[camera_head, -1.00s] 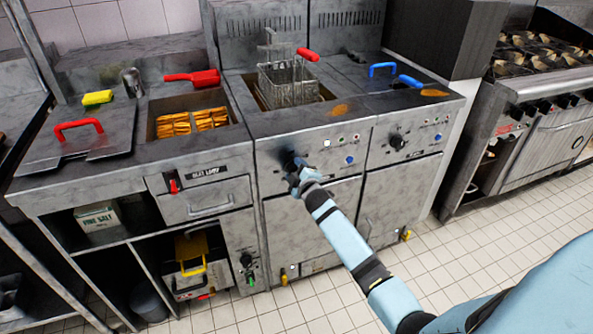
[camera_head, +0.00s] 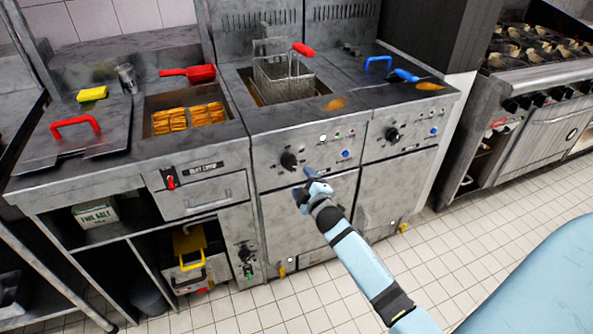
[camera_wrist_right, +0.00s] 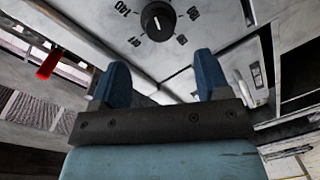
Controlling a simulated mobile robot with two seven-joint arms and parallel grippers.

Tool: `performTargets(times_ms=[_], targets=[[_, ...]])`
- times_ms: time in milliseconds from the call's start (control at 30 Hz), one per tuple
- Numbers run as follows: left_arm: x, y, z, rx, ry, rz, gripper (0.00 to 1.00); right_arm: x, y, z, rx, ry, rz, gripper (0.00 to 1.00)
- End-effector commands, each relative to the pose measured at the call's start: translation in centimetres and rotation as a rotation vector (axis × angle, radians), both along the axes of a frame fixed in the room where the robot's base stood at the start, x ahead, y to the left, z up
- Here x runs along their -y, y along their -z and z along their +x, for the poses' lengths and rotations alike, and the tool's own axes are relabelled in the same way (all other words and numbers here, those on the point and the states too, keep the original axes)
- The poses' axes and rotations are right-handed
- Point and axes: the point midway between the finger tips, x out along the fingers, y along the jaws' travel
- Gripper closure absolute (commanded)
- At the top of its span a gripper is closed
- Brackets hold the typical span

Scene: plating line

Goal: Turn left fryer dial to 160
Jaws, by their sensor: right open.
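The left fryer dial (camera_head: 289,160) is a round black knob on the grey front panel of the left fryer, with its basket above. In the right wrist view the dial (camera_wrist_right: 158,20) is at the top, with a white pointer line and printed numbers around it. The pointer is toward the bottom of that picture; the label it meets is not clearly readable. My right gripper (camera_head: 310,179) is just below and right of the dial, apart from it. Its two blue fingers (camera_wrist_right: 160,68) are spread with nothing between them. My left gripper is out of view.
The right fryer's dial (camera_head: 392,134) is on the panel to the right. A fryer basket (camera_head: 285,80) with a red handle sits above the left dial. Small buttons (camera_head: 346,154) lie right of the dial. Tiled floor (camera_head: 470,230) is open in front.

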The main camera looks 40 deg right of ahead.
Motion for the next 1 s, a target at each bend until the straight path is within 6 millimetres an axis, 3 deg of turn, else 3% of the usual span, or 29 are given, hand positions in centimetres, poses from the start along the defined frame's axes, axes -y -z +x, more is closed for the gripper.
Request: performTargets(times_ms=[100,300,1000], targets=[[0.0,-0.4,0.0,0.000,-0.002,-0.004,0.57,-0.5,-0.2,-2.3,-0.001,0.000,0.000,0.31],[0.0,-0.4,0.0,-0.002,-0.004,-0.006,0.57,-0.9,-0.3,-4.3,-0.001,0.000,0.001,0.31],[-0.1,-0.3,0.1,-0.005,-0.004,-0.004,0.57,-1.5,0.0,-5.1,-0.009,-0.006,0.024,0.31]])
